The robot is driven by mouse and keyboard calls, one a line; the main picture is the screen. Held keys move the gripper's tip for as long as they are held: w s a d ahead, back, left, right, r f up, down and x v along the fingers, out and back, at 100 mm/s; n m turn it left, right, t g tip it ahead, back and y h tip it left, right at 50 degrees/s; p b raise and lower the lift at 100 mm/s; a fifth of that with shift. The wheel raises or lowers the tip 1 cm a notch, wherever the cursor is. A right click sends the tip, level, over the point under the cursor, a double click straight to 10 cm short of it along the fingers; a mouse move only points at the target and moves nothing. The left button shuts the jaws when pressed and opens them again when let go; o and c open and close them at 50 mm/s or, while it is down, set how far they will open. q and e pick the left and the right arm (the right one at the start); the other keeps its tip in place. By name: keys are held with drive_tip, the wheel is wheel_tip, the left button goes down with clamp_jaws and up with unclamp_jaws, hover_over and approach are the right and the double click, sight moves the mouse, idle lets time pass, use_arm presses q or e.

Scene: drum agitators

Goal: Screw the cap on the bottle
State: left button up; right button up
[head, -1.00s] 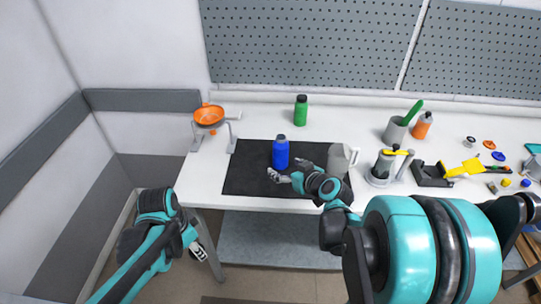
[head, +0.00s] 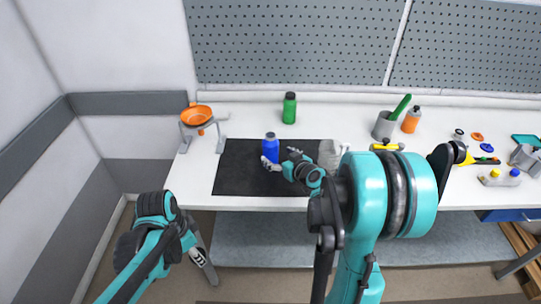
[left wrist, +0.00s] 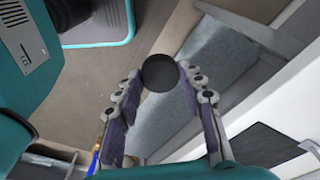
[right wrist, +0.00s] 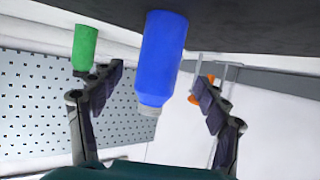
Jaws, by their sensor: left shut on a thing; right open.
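The blue bottle (head: 271,148) stands upright on the black mat (head: 235,168). In the right wrist view the bottle (right wrist: 162,55) hangs upside down in the picture, with a pale grey neck end. My right gripper (head: 281,157) is open at the bottle, one finger to each side; in its wrist view (right wrist: 160,75) there are gaps between both fingers and the bottle. My left gripper (head: 205,268) is low in front of the table's left part. In the left wrist view it (left wrist: 160,90) is shut on a dark round piece, apparently the cap (left wrist: 160,73).
A green bottle (head: 289,108) stands behind the mat. Tools and small parts crowd the right side.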

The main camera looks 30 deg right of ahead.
sight(271, 150)
use_arm(q)
drive_tip(key=shift+f, duration=0.1)
use_arm(e)
drive_tip(key=shift+w+f, duration=0.15)
drive_tip(key=shift+w, duration=0.2)
use_arm(q)
wheel_tip(271, 150, down, 2)
drive_tip(key=shift+b, duration=0.95)
use_arm(e)
drive_tip(key=x, duration=0.5)
drive_tip(key=shift+w+d, duration=0.15)
drive_tip(key=shift+w, duration=0.1)
drive_tip(key=shift+r, duration=0.3)
use_arm(q)
drive_tip(key=shift+s, duration=0.1)
use_arm(e)
drive_tip(key=c, duration=1.5)
drive_tip(key=shift+r, duration=0.15)
